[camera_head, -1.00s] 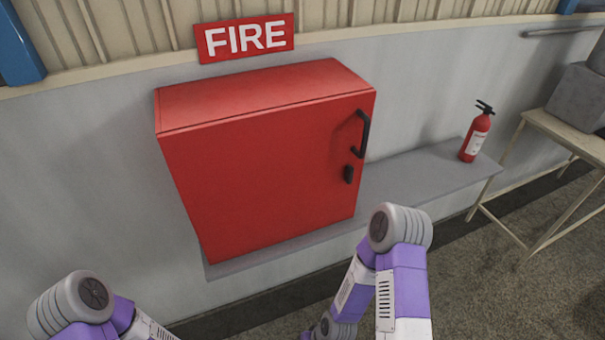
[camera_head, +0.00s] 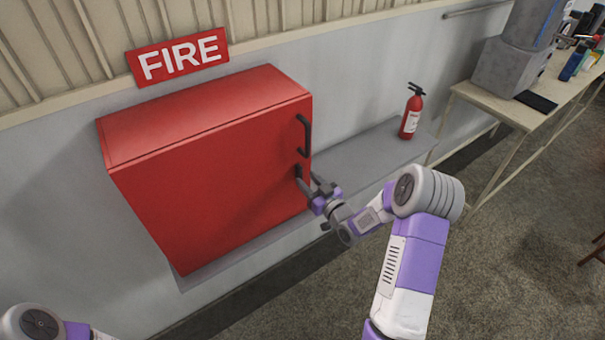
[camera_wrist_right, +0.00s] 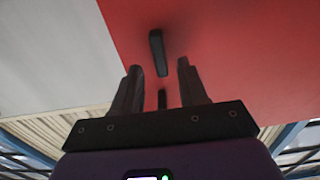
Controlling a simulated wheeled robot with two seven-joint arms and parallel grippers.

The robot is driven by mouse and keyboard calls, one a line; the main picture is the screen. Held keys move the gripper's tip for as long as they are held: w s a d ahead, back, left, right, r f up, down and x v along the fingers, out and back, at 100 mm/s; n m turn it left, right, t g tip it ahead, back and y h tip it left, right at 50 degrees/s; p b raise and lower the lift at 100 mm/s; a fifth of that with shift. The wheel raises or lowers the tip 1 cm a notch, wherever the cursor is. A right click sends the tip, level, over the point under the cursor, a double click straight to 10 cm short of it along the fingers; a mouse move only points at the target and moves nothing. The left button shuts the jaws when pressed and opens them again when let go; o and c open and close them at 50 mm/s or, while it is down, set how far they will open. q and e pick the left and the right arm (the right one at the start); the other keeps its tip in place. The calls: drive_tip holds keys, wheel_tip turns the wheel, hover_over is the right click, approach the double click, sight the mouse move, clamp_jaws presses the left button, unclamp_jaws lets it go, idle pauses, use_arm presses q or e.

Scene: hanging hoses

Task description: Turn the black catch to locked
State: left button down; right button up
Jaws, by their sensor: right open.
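The black catch (camera_head: 299,169) is on the red cabinet's door (camera_head: 215,195), below the black handle (camera_head: 304,135). It is partly hidden by my right gripper in the head view. In the right wrist view the catch (camera_wrist_right: 158,52) is a dark elongated bar, lying nearly along the finger direction. My right gripper (camera_head: 307,182) is open, its fingertips close to the catch. In the wrist view the two fingertips (camera_wrist_right: 158,67) stand on either side of the catch's near end; contact cannot be told. My left gripper is out of view; only a left arm joint shows.
A grey ledge (camera_head: 350,155) runs under and beside the cabinet. A red extinguisher (camera_head: 411,115) stands on it at right. A table (camera_head: 490,105) with grey boxes is farther right. A FIRE sign (camera_head: 178,57) hangs above the cabinet. The floor in front is clear.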

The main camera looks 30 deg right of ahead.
sight(301, 174)
drive_tip(key=shift+w+a, duration=0.15)
drive_tip(key=shift+w, duration=1.55)
clamp_jaws()
